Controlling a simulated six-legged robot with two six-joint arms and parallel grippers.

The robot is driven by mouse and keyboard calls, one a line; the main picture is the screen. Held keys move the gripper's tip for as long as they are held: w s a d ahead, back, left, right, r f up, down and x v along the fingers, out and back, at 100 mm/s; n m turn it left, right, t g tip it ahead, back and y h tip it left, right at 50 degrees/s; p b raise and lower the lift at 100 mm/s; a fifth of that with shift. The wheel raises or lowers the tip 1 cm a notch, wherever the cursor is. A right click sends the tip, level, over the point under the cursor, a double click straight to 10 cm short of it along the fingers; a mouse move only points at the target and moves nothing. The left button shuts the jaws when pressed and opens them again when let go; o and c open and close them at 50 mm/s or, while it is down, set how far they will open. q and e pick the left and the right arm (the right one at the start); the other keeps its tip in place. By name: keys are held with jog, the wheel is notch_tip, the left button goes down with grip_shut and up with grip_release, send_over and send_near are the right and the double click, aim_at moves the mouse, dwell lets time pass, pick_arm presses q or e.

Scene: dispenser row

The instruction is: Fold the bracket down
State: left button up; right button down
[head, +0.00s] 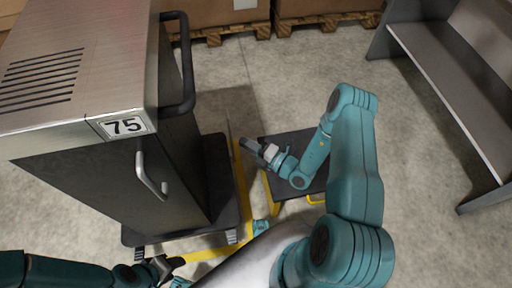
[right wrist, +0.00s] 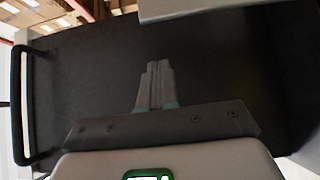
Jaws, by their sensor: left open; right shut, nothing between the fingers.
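A metal cabinet (head: 85,90) marked 75 stands at the left. A black U-shaped bar (head: 188,70) sticks out at its upper right edge; it also shows at the left of the right wrist view (right wrist: 17,105). No part is labelled as the bracket; this bar may be it. A small silver handle (head: 151,175) is on the cabinet's front. My right gripper (head: 248,146) is shut and empty, below and right of the bar, apart from it. In the right wrist view its fingers (right wrist: 155,82) point toward a dark panel. My left gripper (head: 168,265) is open, low before the cabinet.
A dark low platform (head: 280,147) with yellow legs stands beneath my right forearm. Boxes on wooden pallets (head: 325,20) are at the back. A grey bench or shelf (head: 455,85) stands at the right. Concrete floor (head: 285,85) is clear between them.

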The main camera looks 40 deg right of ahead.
aim_at(228, 122)
pick_arm(q)
notch_tip(228, 122, down, 2)
jog(key=shift+f+b, duration=0.1)
jog(key=shift+b, duration=0.75)
pick_arm(e)
jog(key=w, duration=0.7)
jog(key=shift+w+d, duration=0.25)
jog(key=shift+d, duration=0.05)
jog(key=shift+w+d+r, duration=0.15)
jog(key=shift+w, duration=0.2)
pick_arm(q)
jog(key=w+f+t+b, duration=0.1)
jog(key=w+f+b, duration=0.3)
jog(key=f+b, duration=0.4)
jog(key=shift+a+f+n+b, duration=0.3)
jog(key=shift+a+f+b, duration=0.1)
jog(key=shift+b, duration=0.35)
pick_arm(e)
jog(key=w+d+f+m+g, duration=0.1)
jog(key=w+d, duration=0.3)
jog(key=w, duration=0.5)
jog(key=w+d+f+m+g, duration=0.2)
jog(key=w+d+f+g, duration=0.1)
jog(key=w, duration=0.6)
jog(key=shift+w+d+f+m, duration=0.35)
jog(key=shift+d+f, duration=0.1)
jog(key=shift+d, duration=0.6)
